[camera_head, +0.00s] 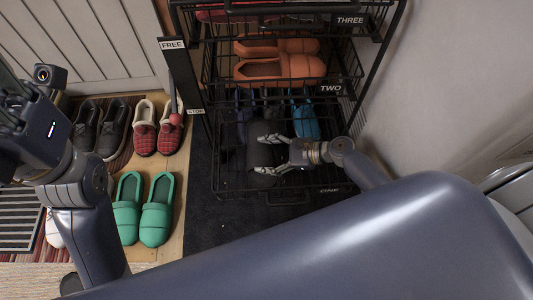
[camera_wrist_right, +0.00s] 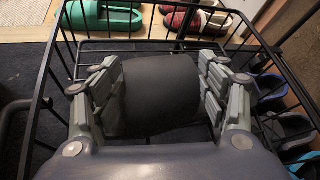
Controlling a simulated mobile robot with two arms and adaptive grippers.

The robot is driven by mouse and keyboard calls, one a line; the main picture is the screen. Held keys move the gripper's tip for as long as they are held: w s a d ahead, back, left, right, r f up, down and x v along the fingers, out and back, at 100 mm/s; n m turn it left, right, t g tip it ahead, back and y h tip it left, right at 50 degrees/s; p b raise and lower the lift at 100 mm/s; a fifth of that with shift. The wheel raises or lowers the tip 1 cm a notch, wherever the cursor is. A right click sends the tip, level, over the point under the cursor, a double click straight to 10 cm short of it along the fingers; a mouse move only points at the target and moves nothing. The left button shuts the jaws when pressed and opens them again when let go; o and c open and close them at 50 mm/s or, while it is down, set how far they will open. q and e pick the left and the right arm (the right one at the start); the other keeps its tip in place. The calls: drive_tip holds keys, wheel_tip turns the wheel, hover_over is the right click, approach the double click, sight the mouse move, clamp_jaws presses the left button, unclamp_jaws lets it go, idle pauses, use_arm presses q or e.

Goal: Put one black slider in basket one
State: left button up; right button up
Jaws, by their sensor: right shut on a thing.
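Basket one (camera_head: 318,190) is the lowest black wire basket of the rack, with a "ONE" label on its front edge. My right gripper (camera_head: 265,156) is inside its outline, reaching in from the right. In the right wrist view, the right gripper (camera_wrist_right: 160,88) is shut on a black slider (camera_wrist_right: 160,92), with a finger on each side. The wire walls of basket one (camera_wrist_right: 55,75) surround the slider there. In the head view the slider is hard to make out against the dark basket. My left arm shows at the left, but its fingers do not.
Blue shoes (camera_head: 304,118) lie at the back of basket one. Basket two above holds orange shoes (camera_head: 280,68). Green slippers (camera_head: 156,210), red plaid slippers (camera_head: 171,133) and dark shoes (camera_head: 114,130) stand on the floor at left. A white wall (camera_head: 450,80) is close at right.

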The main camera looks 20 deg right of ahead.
drive_tip(key=o, duration=1.6)
drive_tip(key=shift+c, duration=0.2)
wheel_tip(320, 180, up, 10)
